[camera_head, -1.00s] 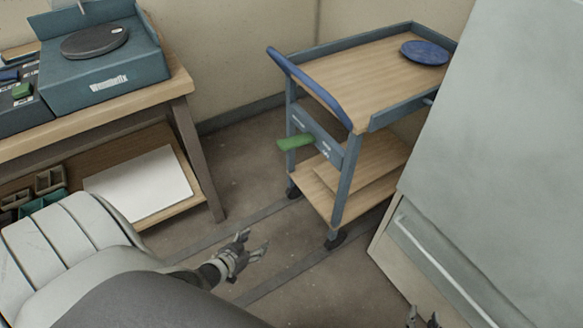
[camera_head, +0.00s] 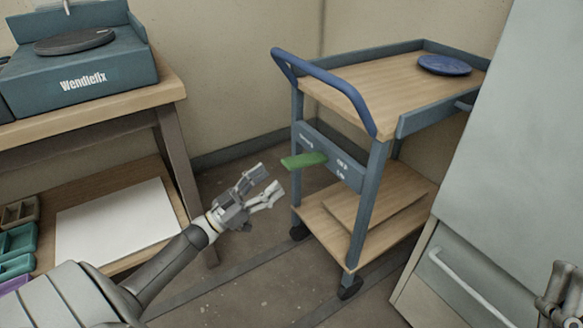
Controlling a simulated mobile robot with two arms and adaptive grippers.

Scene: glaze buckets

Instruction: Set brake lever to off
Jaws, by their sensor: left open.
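The brake lever (camera_head: 304,161) is a green handle on the blue-grey side plate (camera_head: 346,170) of a wheeled cart. It sticks out to the left, roughly level. Small white markings show on the plate, too small to read surely. My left gripper (camera_head: 268,190) is open and empty, to the left of the lever and a little below it in the view, apart from it. My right gripper (camera_head: 562,290) shows only in part at the lower right edge, by the grey cabinet; its fingers are not clear.
The cart has a blue push handle (camera_head: 335,84), a wooden top with a blue plate (camera_head: 444,65), and a lower shelf (camera_head: 325,222). A workbench (camera_head: 120,105) with a Wendlefix device (camera_head: 82,80) stands left. A pale grey cabinet (camera_head: 500,170) stands close on the right.

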